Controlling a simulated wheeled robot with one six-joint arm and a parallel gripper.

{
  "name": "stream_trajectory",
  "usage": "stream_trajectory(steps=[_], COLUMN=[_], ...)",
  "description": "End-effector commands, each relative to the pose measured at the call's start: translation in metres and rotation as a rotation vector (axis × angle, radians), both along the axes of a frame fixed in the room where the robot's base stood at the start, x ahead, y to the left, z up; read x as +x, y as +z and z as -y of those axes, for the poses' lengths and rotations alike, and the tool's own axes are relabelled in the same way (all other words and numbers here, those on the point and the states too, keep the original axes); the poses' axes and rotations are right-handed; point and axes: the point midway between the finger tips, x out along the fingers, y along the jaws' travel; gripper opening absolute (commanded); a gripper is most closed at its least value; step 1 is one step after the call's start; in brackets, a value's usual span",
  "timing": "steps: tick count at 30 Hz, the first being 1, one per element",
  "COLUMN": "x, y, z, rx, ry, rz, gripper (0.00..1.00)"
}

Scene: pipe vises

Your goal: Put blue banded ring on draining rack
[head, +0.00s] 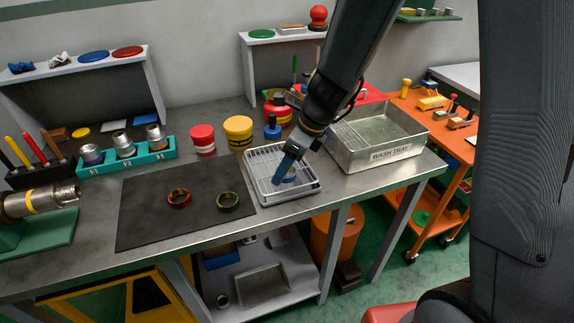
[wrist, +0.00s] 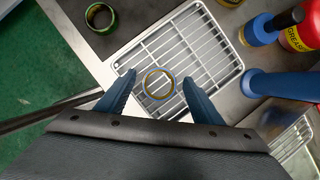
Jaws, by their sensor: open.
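The blue banded ring (wrist: 147,90) lies on the bars of the draining rack (wrist: 215,66) in the wrist view, showing a blue rim with a yellowish inside. My gripper (wrist: 158,79) is open, with one blue finger on each side of the ring and a gap to both. In the head view the draining rack (head: 256,171) stands on the bench beside the wash tray, and my gripper (head: 278,181) reaches down over it. The ring (head: 289,179) is partly hidden behind the finger there.
A dark mat (head: 147,216) left of the rack holds a red-brown ring (head: 179,198) and a green ring (head: 228,201). The metal wash tray (head: 375,150) stands close on the right. Behind are a blue bottle (head: 272,130) and yellow and red tubs (head: 238,130).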

Motion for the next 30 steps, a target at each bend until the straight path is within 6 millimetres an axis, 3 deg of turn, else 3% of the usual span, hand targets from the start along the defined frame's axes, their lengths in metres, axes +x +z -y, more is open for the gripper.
stream_trajectory(steps=[18, 25, 30], x=[-0.019, -0.025, -0.047], y=[0.099, 0.109, 0.095], z=[0.036, 0.043, 0.063], rx=[0.0, -0.018, -0.138], ry=[0.0, 0.041, 0.345], rz=[0.004, 0.012, 0.085], gripper=[0.61, 0.61, 0.61])
